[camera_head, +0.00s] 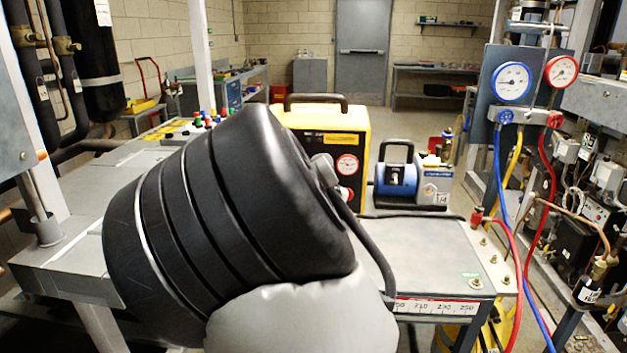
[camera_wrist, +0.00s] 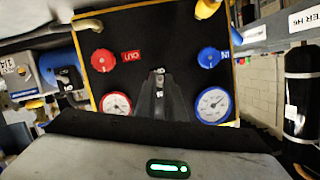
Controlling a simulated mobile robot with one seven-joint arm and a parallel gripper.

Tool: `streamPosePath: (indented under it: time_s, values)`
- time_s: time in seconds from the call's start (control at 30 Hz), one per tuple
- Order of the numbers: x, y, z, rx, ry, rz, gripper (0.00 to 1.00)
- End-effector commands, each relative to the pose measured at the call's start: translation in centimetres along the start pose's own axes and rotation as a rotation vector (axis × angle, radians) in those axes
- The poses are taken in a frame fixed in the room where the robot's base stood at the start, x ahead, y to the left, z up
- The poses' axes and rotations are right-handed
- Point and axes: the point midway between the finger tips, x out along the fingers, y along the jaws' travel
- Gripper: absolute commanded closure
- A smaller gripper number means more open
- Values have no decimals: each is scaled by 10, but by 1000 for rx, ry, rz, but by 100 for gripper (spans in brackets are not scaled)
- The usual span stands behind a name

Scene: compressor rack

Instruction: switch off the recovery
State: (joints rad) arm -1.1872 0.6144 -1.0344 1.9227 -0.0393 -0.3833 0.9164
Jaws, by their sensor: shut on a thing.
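The recovery machine (camera_head: 358,124) is a yellow case with a black front and a top handle. It stands on the grey bench behind my arm, partly covered by it. In the wrist view its black front panel (camera_wrist: 135,42) fills the middle, with a red OUT knob (camera_wrist: 103,60), a blue IN knob (camera_wrist: 209,57) and two round gauges. My gripper (camera_wrist: 158,82) is at the panel's middle, between the gauges, shut on a small switch. The fingers hide most of the switch, so its position cannot be told. In the head view my arm hides the gripper.
A blue vacuum pump (camera_head: 398,178) stands right of the machine. A manifold with a blue gauge (camera_head: 511,82) and a red gauge (camera_head: 561,71) hangs at the right, its hoses running down past the bench edge. Coloured buttons (camera_head: 205,120) lie left of the machine.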

Motion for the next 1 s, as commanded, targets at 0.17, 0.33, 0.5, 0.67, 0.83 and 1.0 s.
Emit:
streamPosePath:
  time_s: [0.17, 0.33, 0.5, 0.67, 0.83, 1.0]
  values:
    - [0, -2, 0, -2, 4, -5, 100]
    - [0, -2, 1, -2, 4, -5, 100]
    - [0, -2, 1, -2, 3, -4, 73]
    - [0, -1, 0, -1, 3, -3, 73]
    - [-3, -1, 0, -1, 2, -3, 73]
    - [-25, -3, -1, 1, 1, -5, 73]
